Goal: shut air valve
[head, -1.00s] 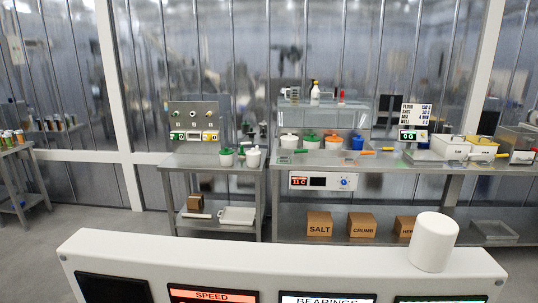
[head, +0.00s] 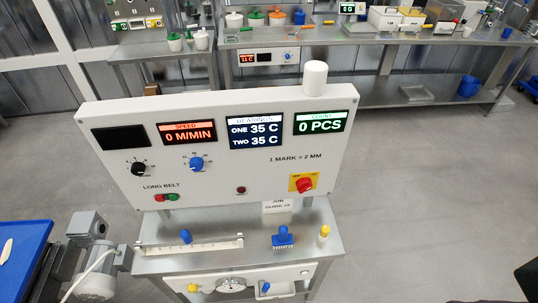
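No label for an air valve is readable. A white lower panel (head: 292,275) at the bottom of the head view carries a round gauge (head: 231,285) with a blue handle (head: 265,288) on its right and a yellow knob (head: 193,288) on its left. Which of these is the air valve I cannot tell for sure, and the handle's position is too small to read. Neither of my grippers is in view.
A steel shelf (head: 325,243) below the control panel holds a scale bar (head: 190,246), a blue-handled block (head: 283,238) and a yellow-topped piece (head: 323,236). A motor (head: 92,240) and blue belt (head: 18,255) stand left. The floor (head: 430,200) to the right is clear.

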